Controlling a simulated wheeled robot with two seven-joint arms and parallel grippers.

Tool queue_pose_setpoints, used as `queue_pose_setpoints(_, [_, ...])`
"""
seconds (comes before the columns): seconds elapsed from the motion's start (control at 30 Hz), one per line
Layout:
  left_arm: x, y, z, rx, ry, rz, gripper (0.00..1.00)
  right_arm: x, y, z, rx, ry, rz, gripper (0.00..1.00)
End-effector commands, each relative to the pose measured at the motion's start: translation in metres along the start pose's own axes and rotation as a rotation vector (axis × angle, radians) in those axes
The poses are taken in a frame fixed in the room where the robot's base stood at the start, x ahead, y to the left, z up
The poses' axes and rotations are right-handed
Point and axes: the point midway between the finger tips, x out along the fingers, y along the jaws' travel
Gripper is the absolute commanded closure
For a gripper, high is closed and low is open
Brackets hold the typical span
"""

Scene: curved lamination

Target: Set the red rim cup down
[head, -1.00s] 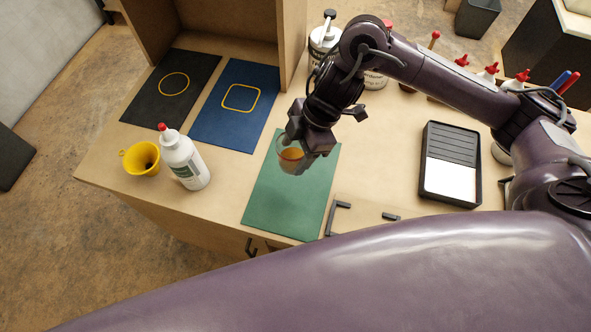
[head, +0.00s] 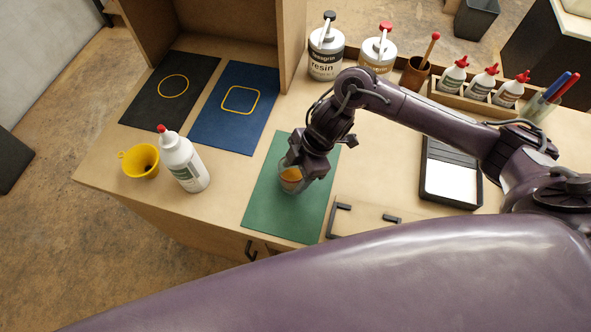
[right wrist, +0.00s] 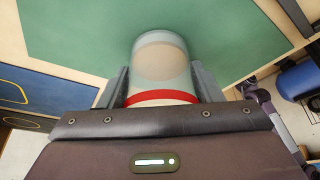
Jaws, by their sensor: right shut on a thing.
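The red rim cup (right wrist: 162,62) is clear, with a red band near its rim, in the right wrist view. My right gripper (right wrist: 160,88) is shut on it, one finger on each side. In the head view the cup (head: 291,181) shows orange inside, and my right gripper (head: 297,167) holds it over the green mat (head: 275,222). I cannot tell whether the cup's base touches the mat. My left gripper is not in view.
A white bottle (head: 184,164) and a yellow funnel (head: 140,161) stand left of the green mat. A blue mat (head: 234,130) and a black mat (head: 150,110) lie behind. A black tray (head: 430,185), resin cans (head: 326,60) and small bottles (head: 482,82) are to the right and back.

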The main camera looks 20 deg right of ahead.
Motion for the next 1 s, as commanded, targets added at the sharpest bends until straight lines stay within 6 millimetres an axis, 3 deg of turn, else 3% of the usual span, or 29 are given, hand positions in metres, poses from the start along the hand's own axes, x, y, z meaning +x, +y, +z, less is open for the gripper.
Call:
queue_pose_setpoints(0.03, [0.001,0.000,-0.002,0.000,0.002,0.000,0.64,0.002,0.000,0.001,0.000,0.000,-0.001,0.40])
queue_pose_setpoints(0.2, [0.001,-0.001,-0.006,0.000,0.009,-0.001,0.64,0.001,0.000,0.001,0.000,0.000,-0.001,0.19])
queue_pose_setpoints(0.57, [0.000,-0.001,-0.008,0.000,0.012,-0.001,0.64,-0.005,0.000,0.000,-0.001,-0.001,0.001,0.19])
queue_pose_setpoints(0.77, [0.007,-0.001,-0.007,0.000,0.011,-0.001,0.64,-0.038,0.002,0.001,-0.003,-0.001,0.005,0.19])
queue_pose_setpoints(1.0, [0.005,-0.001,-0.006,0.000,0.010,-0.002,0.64,-0.092,0.002,0.000,-0.002,-0.005,0.006,0.19])
